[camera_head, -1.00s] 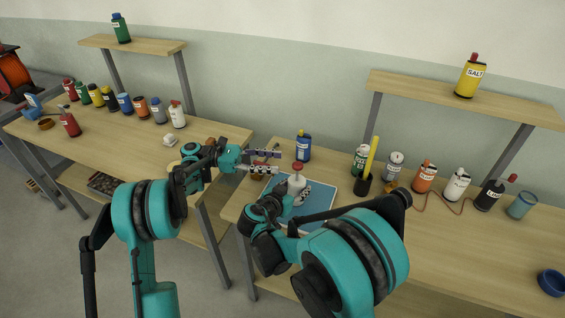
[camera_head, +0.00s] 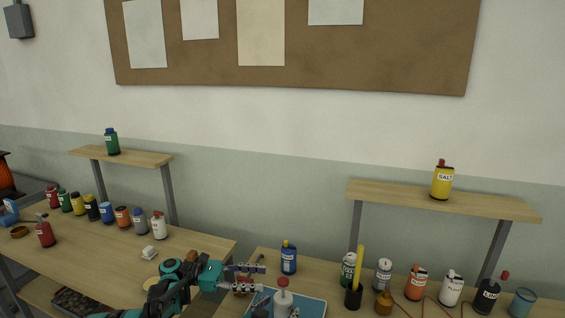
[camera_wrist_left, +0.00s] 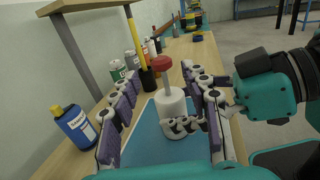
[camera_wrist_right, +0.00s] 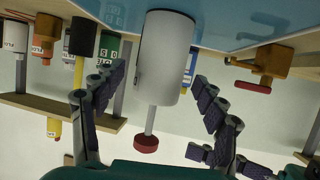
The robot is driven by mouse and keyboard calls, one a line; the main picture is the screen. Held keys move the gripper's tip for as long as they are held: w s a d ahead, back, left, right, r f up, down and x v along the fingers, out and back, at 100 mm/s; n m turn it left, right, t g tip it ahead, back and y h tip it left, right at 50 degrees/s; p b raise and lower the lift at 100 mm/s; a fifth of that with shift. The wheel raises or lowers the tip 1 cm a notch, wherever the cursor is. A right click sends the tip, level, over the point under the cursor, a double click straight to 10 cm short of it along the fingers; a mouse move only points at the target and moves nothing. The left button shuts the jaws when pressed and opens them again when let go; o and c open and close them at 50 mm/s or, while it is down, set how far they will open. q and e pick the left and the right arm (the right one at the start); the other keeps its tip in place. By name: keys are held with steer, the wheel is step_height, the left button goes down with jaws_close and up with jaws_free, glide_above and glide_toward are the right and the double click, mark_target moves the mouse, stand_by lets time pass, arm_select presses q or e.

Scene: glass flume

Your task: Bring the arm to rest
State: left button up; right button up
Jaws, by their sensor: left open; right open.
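A white bottle with a red top (camera_head: 283,300) stands upright on a blue mat (camera_head: 314,306) on the right-hand table. My left gripper (camera_head: 245,278) is open and empty, left of the bottle and pointing towards it. In the left wrist view the bottle (camera_wrist_left: 172,112) appears between its fingers, apparently beyond the tips. My right gripper (camera_wrist_right: 150,100) is open, with the bottle (camera_wrist_right: 165,60) between its spread fingers in the right wrist view. I cannot tell whether they touch it. The right arm is almost wholly below the head view.
A blue bottle (camera_head: 289,258) stands behind the mat. A black cup with a yellow stick (camera_head: 354,296) and several labelled bottles stand to the right. A shelf with a yellow salt bottle (camera_head: 442,182) is above. The left table (camera_head: 110,250) holds a row of bottles.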

steer(key=v, duration=0.9)
arm_select(q)
steer(key=s+d+r+m+t+y, duration=0.25)
steer(key=s+m+t+y, duration=0.2)
steer(key=s+y, duration=0.5)
arm_select(e)
steer(key=s+d+r+n+g+y, duration=0.1)
steer(key=s+d+g, duration=0.15)
steer(key=d, duration=0.55)
steer(key=s+d+n+g+y, duration=0.15)
steer(key=s+d, duration=0.25)
steer(key=d, duration=0.4)
arm_select(q)
steer(key=s+a+f+m+t+y, duration=0.2)
steer(key=s+a+m, duration=0.4)
steer(key=s, duration=0.3)
steer(key=s+a+f+m+t+y, duration=0.1)
steer(key=s+a+f+m+y, duration=0.4)
steer(key=s, duration=0.5)
steer(key=shift+s+a+f+m+t+y, duration=0.2)
steer(key=shift+a+m+t+y, duration=0.15)
steer(key=shift+a+m+y, duration=0.5)
arm_select(e)
steer(key=s+d+n+y, duration=0.3)
steer(key=s+d, duration=0.3)
steer(key=s, duration=0.6)
steer(key=shift+s+d+g, duration=0.2)
steer(key=shift+d+g, duration=0.1)
steer(key=shift+g, duration=0.1)
